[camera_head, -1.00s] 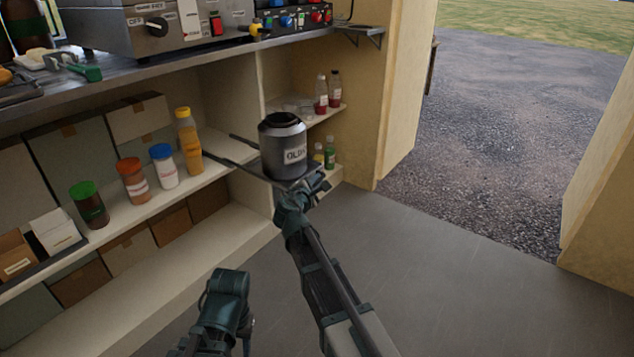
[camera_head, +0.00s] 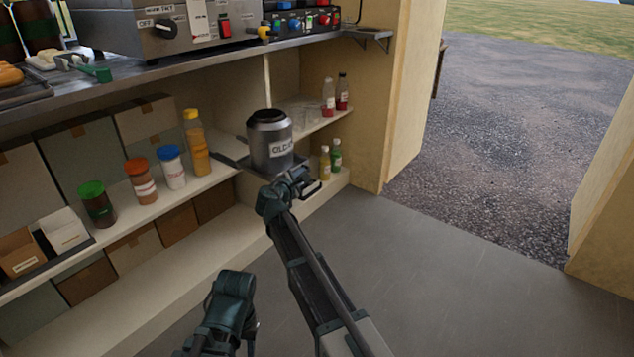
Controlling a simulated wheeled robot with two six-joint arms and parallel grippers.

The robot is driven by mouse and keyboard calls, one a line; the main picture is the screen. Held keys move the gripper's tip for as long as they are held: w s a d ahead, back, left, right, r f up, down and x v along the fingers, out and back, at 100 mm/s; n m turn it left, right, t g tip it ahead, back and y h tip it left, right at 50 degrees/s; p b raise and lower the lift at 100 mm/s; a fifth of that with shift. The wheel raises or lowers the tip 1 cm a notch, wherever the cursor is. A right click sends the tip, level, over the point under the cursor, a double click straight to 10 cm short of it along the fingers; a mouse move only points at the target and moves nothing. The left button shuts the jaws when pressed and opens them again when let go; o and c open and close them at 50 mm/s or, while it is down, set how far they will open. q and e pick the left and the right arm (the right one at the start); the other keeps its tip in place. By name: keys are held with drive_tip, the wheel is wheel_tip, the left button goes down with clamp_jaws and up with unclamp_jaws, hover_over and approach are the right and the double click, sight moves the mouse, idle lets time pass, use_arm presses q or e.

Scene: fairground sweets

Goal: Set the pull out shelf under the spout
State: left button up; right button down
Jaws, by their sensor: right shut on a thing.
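The pull out shelf (camera_head: 238,161) is a dark, thin tray on rails, set in the cabinet below the counter. A grey can (camera_head: 270,141) with a dark top and a label stands upright on it. My right gripper (camera_head: 304,185) is shut on the shelf's front edge, in front of the can; the fingers partly hide that edge. A small yellow tap (camera_head: 266,33), seemingly the spout, sticks out above the counter edge, higher than the can. My left arm (camera_head: 230,305) is low at the bottom of the picture, away from the shelf, and its fingers cannot be made out.
Sauce and spice jars (camera_head: 140,181) stand on the fixed shelf to the left. Red bottles (camera_head: 328,96) and small green and yellow bottles (camera_head: 336,155) stand to the right of the can. The grey floor (camera_head: 430,270) in front is clear.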

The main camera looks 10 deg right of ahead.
drive_tip(key=shift+w+a, duration=0.6)
drive_tip(key=shift+w, duration=0.15)
drive_tip(key=c, duration=0.9)
unclamp_jaws()
